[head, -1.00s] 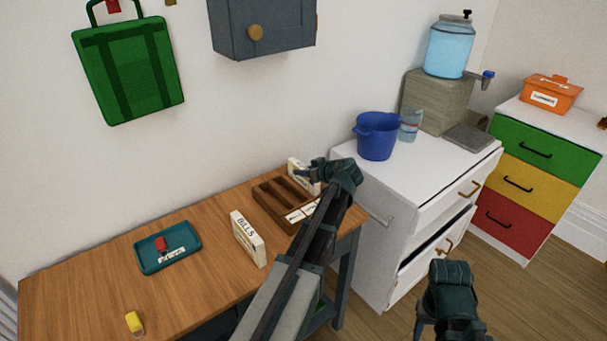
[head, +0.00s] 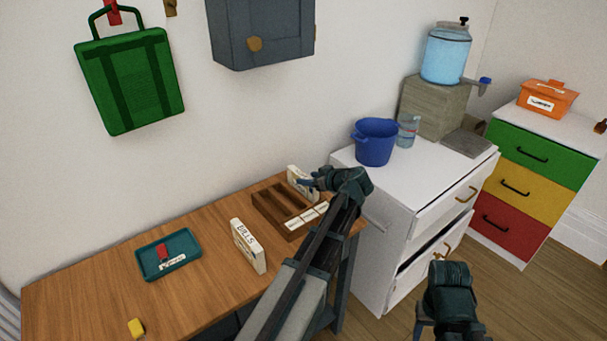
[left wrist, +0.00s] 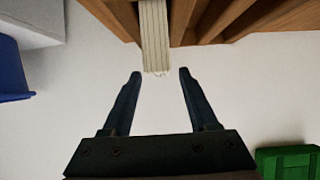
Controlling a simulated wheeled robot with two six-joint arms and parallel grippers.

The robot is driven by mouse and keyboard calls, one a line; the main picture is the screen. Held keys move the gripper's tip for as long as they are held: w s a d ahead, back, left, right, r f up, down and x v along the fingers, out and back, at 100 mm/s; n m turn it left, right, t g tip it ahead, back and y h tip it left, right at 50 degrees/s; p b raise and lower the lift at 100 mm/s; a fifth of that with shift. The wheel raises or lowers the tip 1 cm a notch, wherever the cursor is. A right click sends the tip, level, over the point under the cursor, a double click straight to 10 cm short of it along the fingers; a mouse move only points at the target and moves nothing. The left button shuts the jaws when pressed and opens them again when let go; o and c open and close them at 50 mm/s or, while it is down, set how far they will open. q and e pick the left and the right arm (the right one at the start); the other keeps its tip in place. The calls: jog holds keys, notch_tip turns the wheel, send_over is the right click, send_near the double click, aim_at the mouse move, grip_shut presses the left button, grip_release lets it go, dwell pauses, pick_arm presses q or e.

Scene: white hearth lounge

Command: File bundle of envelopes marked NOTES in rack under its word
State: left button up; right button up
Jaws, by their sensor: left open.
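A pale bundle of envelopes (head: 296,174) stands on edge at the far right of the desk, behind the rack; its word is too small to read. It also shows in the left wrist view (left wrist: 155,35), edge-on, just beyond the fingertips. My left gripper (head: 308,183) is open with its fingers towards this bundle. In the left wrist view the open fingers (left wrist: 160,74) have an empty gap between them. The brown wooden rack (head: 264,213) has several slots and white labels (head: 307,215), unreadable here. My right gripper (head: 424,325) is low at right, its jaws unclear.
A bundle marked BILLS (head: 248,247) stands on the wooden desk (head: 90,300), left of the rack. A teal tray (head: 150,267) and a yellow object (head: 136,328) lie farther left. A white cabinet (head: 385,185) with a blue bucket (head: 375,143) stands close right of the desk.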

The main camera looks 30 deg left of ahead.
pick_arm(q)
jog(key=p+v, duration=0.3)
jog(key=v, duration=0.4)
jog(key=shift+d, duration=0.25)
jog(key=shift+s+r, duration=0.1)
jog(key=shift+r, duration=0.05)
jog(key=s+d+f+m+g+h, duration=0.2)
jog(key=s+d+f+m+h, duration=0.3)
jog(key=s+d+m, duration=0.3)
jog(key=s+d+f+m+g+h, duration=0.3)
jog(key=s+d+m, duration=0.6)
jog(key=s+d, duration=0.6)
jog(key=d+f+h, duration=0.2)
jog(key=d+f, duration=0.1)
jog(key=d, duration=0.1)
jog(key=shift+s+d+f, duration=0.2)
